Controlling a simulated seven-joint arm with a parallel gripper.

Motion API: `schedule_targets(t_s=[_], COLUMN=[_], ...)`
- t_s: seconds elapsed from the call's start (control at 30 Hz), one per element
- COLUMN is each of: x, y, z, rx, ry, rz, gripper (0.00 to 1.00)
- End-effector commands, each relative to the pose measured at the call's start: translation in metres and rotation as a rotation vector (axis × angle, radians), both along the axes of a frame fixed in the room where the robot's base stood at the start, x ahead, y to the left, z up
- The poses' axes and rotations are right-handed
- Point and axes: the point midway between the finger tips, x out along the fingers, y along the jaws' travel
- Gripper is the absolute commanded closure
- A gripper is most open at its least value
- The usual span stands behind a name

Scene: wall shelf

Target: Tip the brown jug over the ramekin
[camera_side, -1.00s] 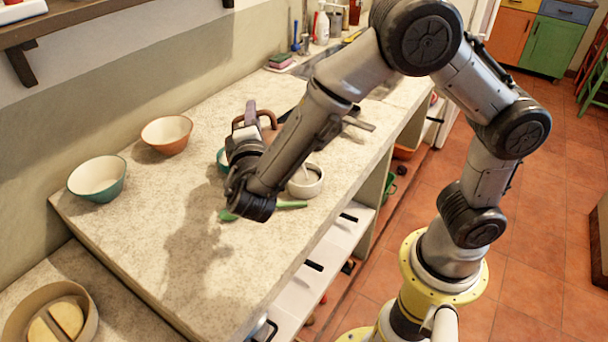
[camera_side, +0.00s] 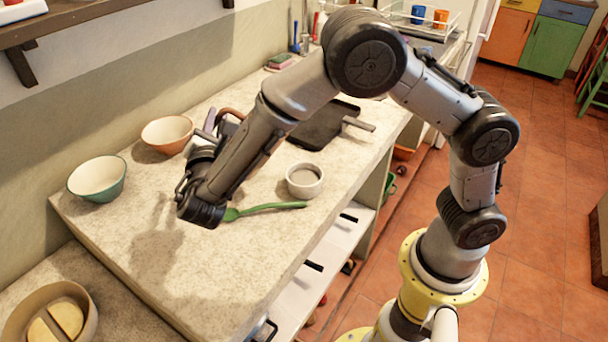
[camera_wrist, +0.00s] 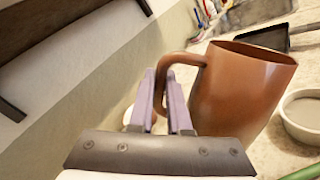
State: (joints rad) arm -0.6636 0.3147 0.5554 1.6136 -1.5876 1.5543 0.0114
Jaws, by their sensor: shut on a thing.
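The brown jug (camera_wrist: 240,92) fills the right of the wrist view, its open mouth toward the top. My gripper (camera_wrist: 167,95) is shut on its looped handle. In the side view my gripper (camera_side: 212,127) and forearm hide most of the jug; only a brown curve of it (camera_side: 232,112) shows. The white ramekin (camera_side: 304,181) stands upright on the counter, to the right of my gripper and apart from it. It also shows at the right edge of the wrist view (camera_wrist: 306,116), with a greyish inside. I cannot tell exactly how far the jug leans.
A green spoon (camera_side: 265,208) lies in front of the ramekin. A dark pan (camera_side: 322,128) lies behind it. An orange bowl (camera_side: 167,134) and a teal bowl (camera_side: 97,179) stand along the wall. The counter's (camera_side: 215,280) front left is clear.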

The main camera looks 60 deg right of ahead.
Motion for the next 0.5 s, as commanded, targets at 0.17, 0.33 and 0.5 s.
schedule_targets(t_s=[0.17,0.33,0.5], x=[0.016,0.029,0.040], y=[0.013,0.024,0.032], z=[-0.010,-0.022,-0.038], rx=[-0.100,-0.197,-0.297], ry=[0.116,0.234,0.353], rz=[0.002,0.003,0.003], gripper=[1.00,1.00,1.00])
